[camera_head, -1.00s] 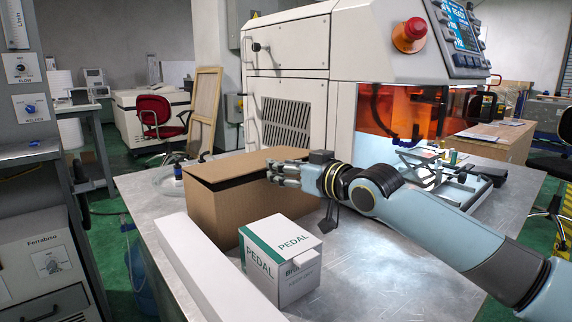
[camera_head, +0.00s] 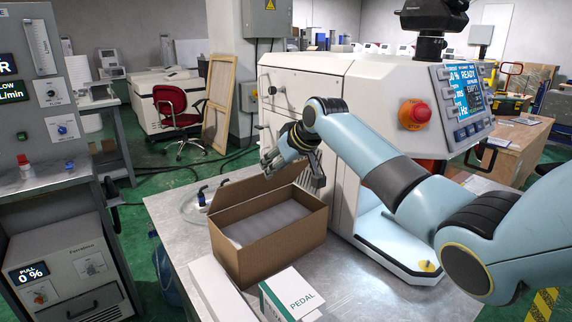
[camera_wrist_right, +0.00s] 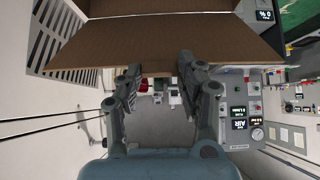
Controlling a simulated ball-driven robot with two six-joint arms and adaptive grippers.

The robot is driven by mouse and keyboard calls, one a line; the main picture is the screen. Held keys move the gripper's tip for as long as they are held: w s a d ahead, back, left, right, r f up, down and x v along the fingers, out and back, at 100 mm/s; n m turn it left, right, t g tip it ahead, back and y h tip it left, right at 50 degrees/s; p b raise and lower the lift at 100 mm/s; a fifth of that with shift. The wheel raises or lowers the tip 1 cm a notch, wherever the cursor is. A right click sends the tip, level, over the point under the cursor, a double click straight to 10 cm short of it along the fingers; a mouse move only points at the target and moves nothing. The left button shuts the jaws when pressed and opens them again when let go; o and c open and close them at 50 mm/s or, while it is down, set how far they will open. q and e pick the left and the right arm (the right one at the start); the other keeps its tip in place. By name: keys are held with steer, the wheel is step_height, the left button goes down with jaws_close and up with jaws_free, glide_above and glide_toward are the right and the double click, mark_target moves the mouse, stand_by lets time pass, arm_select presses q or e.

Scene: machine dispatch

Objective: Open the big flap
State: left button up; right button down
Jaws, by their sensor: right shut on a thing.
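The brown cardboard box (camera_head: 285,246) stands on the metal table in the head view. Its big flap (camera_head: 240,192) is raised at the back edge, and the box top is open, showing a grey surface inside. My right gripper (camera_head: 269,161) is at the upper edge of this flap and shut on it. In the right wrist view the two fingers (camera_wrist_right: 160,68) reach the edge of the brown flap (camera_wrist_right: 165,42); the exact contact is partly hidden by the fingers. My left gripper is not in view.
A white-green PEDAL box (camera_head: 291,296) and a long white box (camera_head: 218,290) stand in front of the cardboard box. The large machine (camera_head: 375,95) stands close on the right, behind my right arm. Bare table (camera_head: 345,285) lies right of the PEDAL box.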

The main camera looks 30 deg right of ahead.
steer(key=shift+w+a+r, duration=0.1)
steer(key=shift+w+r, duration=0.4)
steer(key=shift+w, duration=0.25)
steer(key=shift+w+a+r, duration=0.1)
steer(key=shift+w+r, duration=0.35)
steer(key=shift+w, duration=0.25)
steer(key=shift+w+r, duration=0.5)
steer(key=shift+w, duration=0.25)
steer(key=c, duration=0.8)
jaws_free()
steer(key=shift+s, duration=0.1)
steer(key=shift+c, duration=0.2)
steer(key=shift+o, duration=0.2)
steer(key=shift+f, duration=0.1)
steer(key=shift+s, duration=0.1)
steer(key=shift+s+r, duration=0.2)
steer(key=shift+r, duration=0.1)
steer(key=a+v, duration=0.1)
steer(key=v, duration=1)
steer(key=shift+d, duration=0.45)
